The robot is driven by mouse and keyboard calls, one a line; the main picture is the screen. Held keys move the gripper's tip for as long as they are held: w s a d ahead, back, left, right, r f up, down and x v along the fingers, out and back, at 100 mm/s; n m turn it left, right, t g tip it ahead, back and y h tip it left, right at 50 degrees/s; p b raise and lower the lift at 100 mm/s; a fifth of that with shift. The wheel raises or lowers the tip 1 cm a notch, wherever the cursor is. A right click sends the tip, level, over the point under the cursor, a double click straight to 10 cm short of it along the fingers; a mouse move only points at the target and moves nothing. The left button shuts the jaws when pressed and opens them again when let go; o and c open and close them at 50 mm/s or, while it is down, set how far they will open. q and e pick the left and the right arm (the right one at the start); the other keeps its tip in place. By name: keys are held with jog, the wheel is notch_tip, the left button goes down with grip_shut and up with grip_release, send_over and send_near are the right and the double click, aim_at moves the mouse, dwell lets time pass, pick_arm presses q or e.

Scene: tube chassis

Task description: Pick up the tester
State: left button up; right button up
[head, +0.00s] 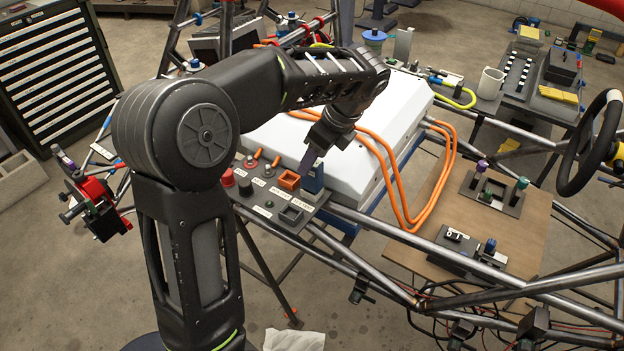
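My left arm reaches over a dark control panel (262,207), and its gripper (309,163) points down at the panel's right end. My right gripper is not in view.
A white battery-like case (345,110) with orange cables (400,185) lies right behind the panel. Chassis tubes (375,225) run in front. A wooden board (470,220) at right holds small devices. A steering wheel (590,145) stands far right. A clamp (95,205) is at left.

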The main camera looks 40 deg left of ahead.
aim_at(312, 178)
pick_arm(q)
jog(key=p+x, duration=0.1)
jog(key=x, duration=0.4)
jog(key=shift+s+d+f, duration=0.1)
jog(key=shift+s+d, duration=0.05)
jog(key=shift+s, duration=0.05)
grip_shut()
dwell(0.7)
